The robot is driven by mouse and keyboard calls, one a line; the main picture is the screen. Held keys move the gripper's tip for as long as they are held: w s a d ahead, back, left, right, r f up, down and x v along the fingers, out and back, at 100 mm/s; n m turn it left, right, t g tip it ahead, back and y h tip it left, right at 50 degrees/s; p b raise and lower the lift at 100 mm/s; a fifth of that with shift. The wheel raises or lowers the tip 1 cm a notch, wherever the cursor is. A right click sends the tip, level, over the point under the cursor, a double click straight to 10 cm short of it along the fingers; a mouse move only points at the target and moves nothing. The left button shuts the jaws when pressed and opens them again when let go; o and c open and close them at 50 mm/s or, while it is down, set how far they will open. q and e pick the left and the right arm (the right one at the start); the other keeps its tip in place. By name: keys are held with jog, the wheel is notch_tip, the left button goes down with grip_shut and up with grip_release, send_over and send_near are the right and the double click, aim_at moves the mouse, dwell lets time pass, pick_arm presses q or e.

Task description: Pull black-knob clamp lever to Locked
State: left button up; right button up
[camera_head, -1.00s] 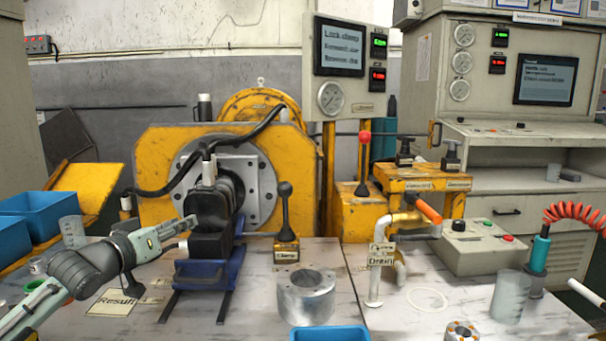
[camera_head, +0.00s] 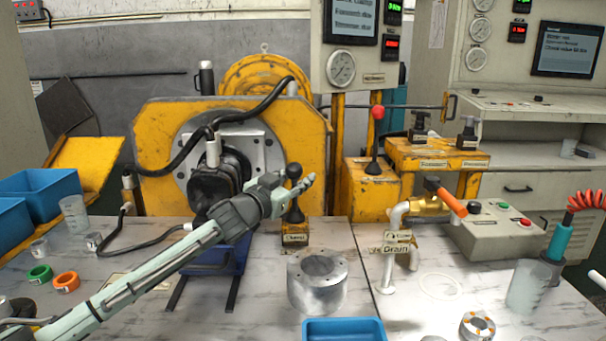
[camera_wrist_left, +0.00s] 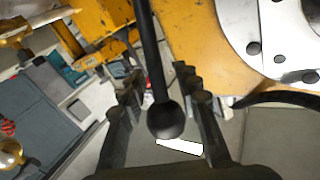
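The clamp lever has a round black knob (camera_head: 294,171) on a dark rod above a yellow block labelled Clamp (camera_head: 295,233). It stands about upright at the middle of the bench. My left gripper (camera_head: 304,181) is at the knob and partly covers the lever in the head view. In the left wrist view the knob (camera_wrist_left: 166,120) and its rod lie between the two spread fingers of my left gripper (camera_wrist_left: 158,82). Gaps show on both sides of the knob, so the fingers look open around it. My right gripper is not in view.
The black motor (camera_head: 213,187) on its blue stand (camera_head: 238,256) is behind my left arm. A metal cylinder (camera_head: 317,283) stands in front of the lever. A red-knob lever (camera_head: 376,140) and the drain pipe (camera_head: 393,262) are to the right. Blue bins (camera_head: 45,188) stand at the left.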

pick_arm(q)
jog(key=shift+x, duration=1.05)
grip_shut()
jog(key=shift+r, duration=0.1)
